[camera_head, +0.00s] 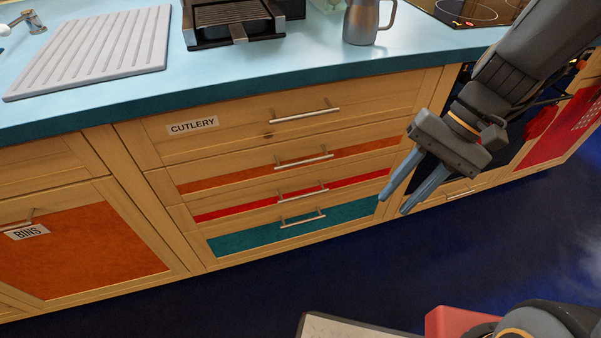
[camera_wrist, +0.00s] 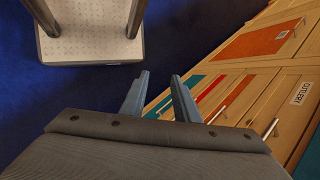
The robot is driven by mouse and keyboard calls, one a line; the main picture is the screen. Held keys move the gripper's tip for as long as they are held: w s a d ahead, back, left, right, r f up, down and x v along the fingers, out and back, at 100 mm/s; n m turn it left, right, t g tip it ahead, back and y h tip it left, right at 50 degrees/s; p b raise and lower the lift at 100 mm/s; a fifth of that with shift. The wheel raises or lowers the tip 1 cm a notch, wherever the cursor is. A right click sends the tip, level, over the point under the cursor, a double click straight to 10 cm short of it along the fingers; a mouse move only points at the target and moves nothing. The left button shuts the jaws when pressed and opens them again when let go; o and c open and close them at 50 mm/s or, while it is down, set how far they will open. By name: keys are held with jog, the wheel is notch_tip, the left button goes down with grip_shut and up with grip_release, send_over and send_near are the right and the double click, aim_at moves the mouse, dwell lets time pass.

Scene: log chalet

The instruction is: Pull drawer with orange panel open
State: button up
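The drawer with the orange panel (camera_head: 225,181) is the second one down in a wooden stack, just under the drawer labelled CUTLERY (camera_head: 235,118). It looks shut, flush with its neighbours. Its silver bar handle (camera_head: 304,161) sits at the middle of its front. The orange panel (camera_wrist: 237,90) also shows in the wrist view, at right beyond my fingers. My gripper (camera_head: 393,205) is to the right of the handle in the head view, apart from it. Its two blue fingers (camera_wrist: 159,75) are spread, with nothing between them.
Below are a red-panelled drawer (camera_head: 230,211) and a teal-panelled drawer (camera_head: 240,241), both with bar handles. A BINS cupboard with an orange door (camera_head: 90,255) stands at left. The blue countertop edge (camera_head: 230,92) overhangs the stack.

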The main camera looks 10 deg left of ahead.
jog(key=w+a+f+m+g+y+b, duration=0.1)
jog(key=w+a+f+y+b, duration=0.6)
jog(key=a, duration=0.4)
jog(key=m+t+y+b, duration=0.1)
jog(key=t+y+b, duration=0.15)
jog(key=b, duration=0.45)
send_near(305, 162)
jog(key=a+f, duration=0.2)
jog(key=a, duration=0.1)
jog(key=shift+s+a+g+y, duration=0.15)
jog(key=shift+a+g+y, duration=0.3)
jog(key=shift+g, duration=0.1)
jog(key=b+x, duration=0.1)
jog(key=x, duration=0.6)
grip_shut()
